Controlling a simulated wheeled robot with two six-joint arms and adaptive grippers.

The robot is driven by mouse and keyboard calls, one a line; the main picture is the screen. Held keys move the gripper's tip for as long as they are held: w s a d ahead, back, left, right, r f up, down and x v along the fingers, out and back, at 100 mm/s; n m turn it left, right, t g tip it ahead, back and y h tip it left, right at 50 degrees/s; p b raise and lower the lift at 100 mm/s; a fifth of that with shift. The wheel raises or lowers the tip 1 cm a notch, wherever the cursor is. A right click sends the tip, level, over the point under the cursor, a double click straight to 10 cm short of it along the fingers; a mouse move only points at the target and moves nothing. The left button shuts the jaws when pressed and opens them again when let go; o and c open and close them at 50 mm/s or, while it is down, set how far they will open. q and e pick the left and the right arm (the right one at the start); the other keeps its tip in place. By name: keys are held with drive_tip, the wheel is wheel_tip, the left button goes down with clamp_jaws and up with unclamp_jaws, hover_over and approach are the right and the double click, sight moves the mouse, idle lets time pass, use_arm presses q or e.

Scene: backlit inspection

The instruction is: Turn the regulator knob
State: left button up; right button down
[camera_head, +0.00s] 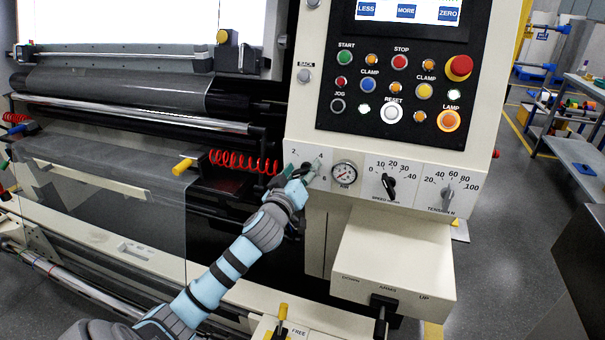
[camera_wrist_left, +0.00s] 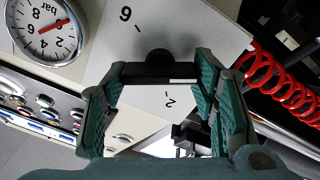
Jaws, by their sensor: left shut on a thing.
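The regulator knob (camera_wrist_left: 155,70) is black with a bar-shaped grip and a white mark near one end. It sits on a white scale plate (camera_head: 297,153) left of the round pressure gauge (camera_head: 344,174); the wrist view shows the figures 6 and 2 on the plate. My left gripper (camera_head: 305,173) is at the plate, its green-padded fingers on both ends of the knob's bar, shut on it. In the head view the gripper hides most of the knob. The gauge also shows in the left wrist view (camera_wrist_left: 45,28) with a red needle. My right gripper is not in view.
A speed knob (camera_head: 389,186) and a tension knob (camera_head: 447,200) sit right of the gauge. Push buttons and a red mushroom button (camera_head: 459,67) are above. A red coiled hose (camera_head: 245,162) and rollers lie left. A beige box (camera_head: 395,250) juts out below.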

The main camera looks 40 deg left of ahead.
use_arm(q)
drive_tip(key=shift+r, duration=0.1)
idle(0.4)
drive_tip(key=o, duration=1.2)
drive_tip(key=shift+c, duration=0.2)
drive_tip(key=shift+s, duration=0.1)
drive_tip(key=v, duration=1.1)
drive_tip(key=shift+s, duration=0.4)
drive_tip(key=shift+d, duration=0.1)
